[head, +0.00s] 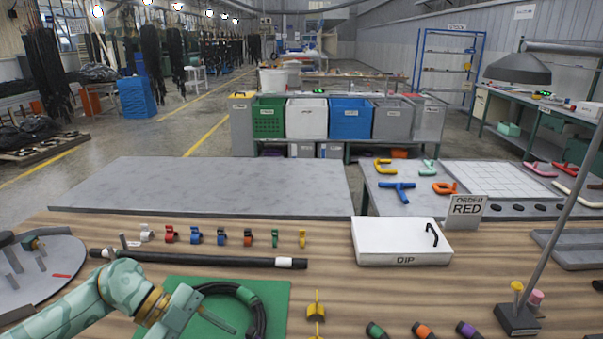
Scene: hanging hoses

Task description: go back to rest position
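My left arm comes in from the lower left, and its grey gripper (205,318) is over the left part of a green mat (275,291). A black hose (258,310) with a green band lies curved on the mat, just right of the gripper. The fingers are small and partly cut off by the bottom edge, so I cannot tell whether they are open or touch the hose. My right gripper is not in view.
A straight black hose (200,258) lies behind the mat, with a row of coloured clips (222,236) beyond it. A round tray (62,262) is left.

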